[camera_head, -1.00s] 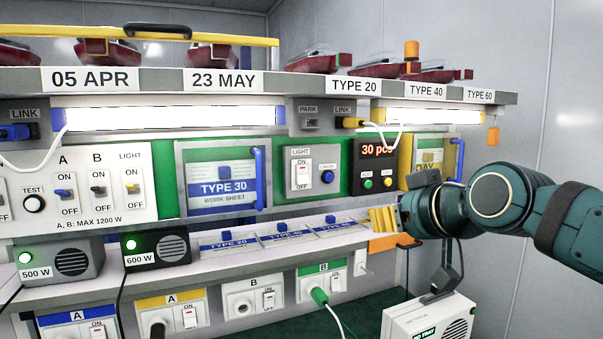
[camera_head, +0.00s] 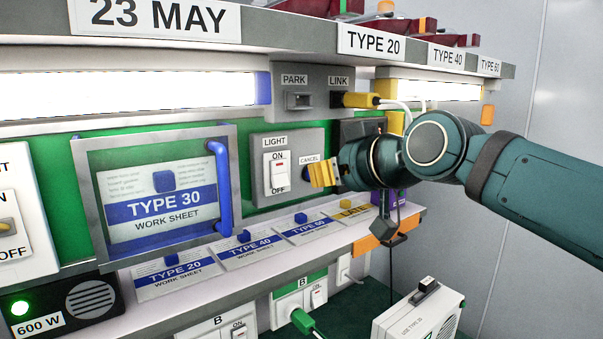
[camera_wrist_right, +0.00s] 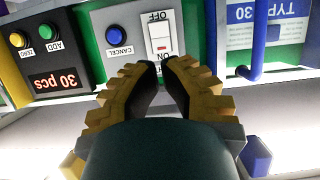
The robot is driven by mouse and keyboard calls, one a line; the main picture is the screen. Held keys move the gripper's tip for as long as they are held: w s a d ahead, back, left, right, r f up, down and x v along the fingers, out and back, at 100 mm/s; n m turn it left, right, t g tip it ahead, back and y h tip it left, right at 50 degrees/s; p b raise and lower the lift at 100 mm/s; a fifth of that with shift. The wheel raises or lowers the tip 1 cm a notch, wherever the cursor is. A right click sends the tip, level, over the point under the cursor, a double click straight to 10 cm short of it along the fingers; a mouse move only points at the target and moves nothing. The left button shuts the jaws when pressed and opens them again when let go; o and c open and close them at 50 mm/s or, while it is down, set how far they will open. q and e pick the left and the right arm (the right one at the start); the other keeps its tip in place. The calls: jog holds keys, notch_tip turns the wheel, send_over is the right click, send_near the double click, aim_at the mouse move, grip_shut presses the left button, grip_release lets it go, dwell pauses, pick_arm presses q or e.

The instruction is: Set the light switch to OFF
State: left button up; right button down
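The light switch (camera_head: 280,172) is a white rocker on a grey plate marked LIGHT, with ON above and OFF below. A red mark shows near its ON end in the right wrist view (camera_wrist_right: 161,38), where the panel appears upside down. My right gripper (camera_head: 314,175) has yellow ribbed fingers and is just right of the switch in the head view, partly over the blue CANCEL button. In the wrist view its fingertips (camera_wrist_right: 160,62) are together and empty, close to the ON end; contact cannot be told. My left gripper is out of view.
The lamp strips (camera_head: 130,88) above are lit. A framed TYPE 30 sheet with a blue handle (camera_head: 222,185) stands left of the switch. Work sheets (camera_head: 245,252) lie on the shelf below. A part-cut panel with a yellow toggle (camera_head: 6,226) is at the far left.

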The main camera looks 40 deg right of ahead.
aim_at(281, 186)
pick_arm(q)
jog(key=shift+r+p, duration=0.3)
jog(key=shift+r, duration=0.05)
pick_arm(e)
jog(key=x, duration=1.3)
jog(key=shift+s, duration=0.1)
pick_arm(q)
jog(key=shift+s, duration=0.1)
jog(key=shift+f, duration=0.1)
pick_arm(e)
jog(key=shift+f, duration=0.1)
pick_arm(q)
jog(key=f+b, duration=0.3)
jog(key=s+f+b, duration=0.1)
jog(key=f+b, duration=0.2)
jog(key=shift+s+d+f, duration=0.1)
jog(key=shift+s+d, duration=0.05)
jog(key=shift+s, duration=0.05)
pick_arm(e)
jog(key=shift+w+d+f+t, duration=0.1)
jog(key=shift+w+f+t, duration=0.25)
jog(key=shift+f+t, duration=0.25)
pick_arm(q)
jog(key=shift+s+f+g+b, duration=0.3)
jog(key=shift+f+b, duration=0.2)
jog(key=shift+b, duration=0.25)
pick_arm(e)
jog(key=shift+r, duration=0.1)
